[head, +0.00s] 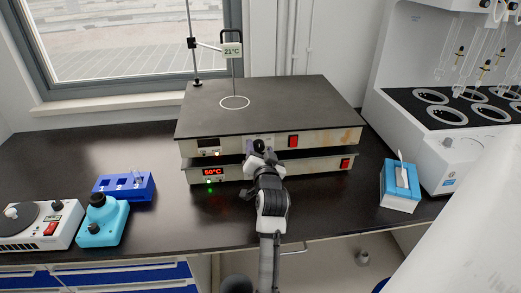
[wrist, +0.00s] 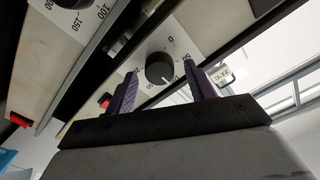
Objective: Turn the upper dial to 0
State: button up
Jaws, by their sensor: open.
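Two stacked hotplates stand on the bench: the upper hotplate (head: 265,105) and the lower hotplate (head: 310,170). My gripper (head: 259,148) is at the front of the upper hotplate and hides its dial in the head view. In the wrist view the upper dial (wrist: 159,68), a round black knob on a white scale, sits between the two purple fingers of my open gripper (wrist: 162,74). A gap shows on each side of the knob. The 0 and 50 marks are readable above and right of it. The dial's exact setting is unclear. The lower dial (wrist: 72,3) is at the top left.
The lower display (head: 212,172) reads 50°C; the upper display (head: 208,143) is dark. A stand display (head: 232,50) reads 21°C. A tissue box (head: 399,187) stands right, a blue rack (head: 124,187) and a turquoise device (head: 102,220) left.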

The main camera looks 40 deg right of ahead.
jog(key=c, duration=1)
jog(key=shift+f+n+b, duration=0.1)
jog(key=shift+n+b, duration=0.2)
jog(key=shift+b, duration=0.1)
